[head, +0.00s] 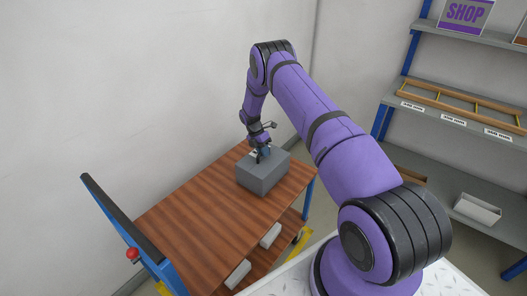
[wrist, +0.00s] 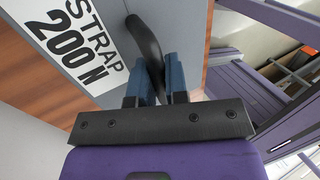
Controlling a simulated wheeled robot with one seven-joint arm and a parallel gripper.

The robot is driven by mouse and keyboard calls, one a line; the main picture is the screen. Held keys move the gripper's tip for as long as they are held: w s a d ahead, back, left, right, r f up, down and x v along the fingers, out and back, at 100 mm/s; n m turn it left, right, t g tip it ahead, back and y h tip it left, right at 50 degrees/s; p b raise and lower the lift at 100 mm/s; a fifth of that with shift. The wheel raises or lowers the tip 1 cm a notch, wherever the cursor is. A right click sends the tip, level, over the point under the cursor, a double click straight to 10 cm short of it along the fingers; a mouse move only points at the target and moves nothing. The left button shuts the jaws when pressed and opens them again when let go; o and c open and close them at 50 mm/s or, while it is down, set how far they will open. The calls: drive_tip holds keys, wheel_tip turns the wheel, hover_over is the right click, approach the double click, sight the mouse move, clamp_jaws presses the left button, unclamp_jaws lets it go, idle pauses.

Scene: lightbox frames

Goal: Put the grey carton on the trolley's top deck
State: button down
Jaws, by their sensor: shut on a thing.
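The grey carton (head: 263,176) is at the far right part of the trolley's wooden top deck (head: 185,205) in the head view. It looks upright and appears to rest on the deck. In the wrist view the carton (wrist: 190,22) shows a white label reading "STRAP 200 N" and a dark curved strap handle (wrist: 146,42). My gripper (head: 262,156) is above the carton, its blue fingers shut on the strap handle; the fingers also show in the wrist view (wrist: 160,82). The carton's underside is hidden, so contact with the deck cannot be seen fully.
The trolley's blue push handle (head: 125,228) with a red knob (head: 132,254) stands at the left. A lower deck holds pale blocks (head: 270,236). Shelving (head: 455,110) with a wooden frame and a white bin (head: 477,209) stands at the right. The deck's left part is clear.

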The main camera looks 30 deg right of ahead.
drive_tip(key=c, duration=1.1)
unclamp_jaws()
drive_tip(key=shift+f, duration=0.1)
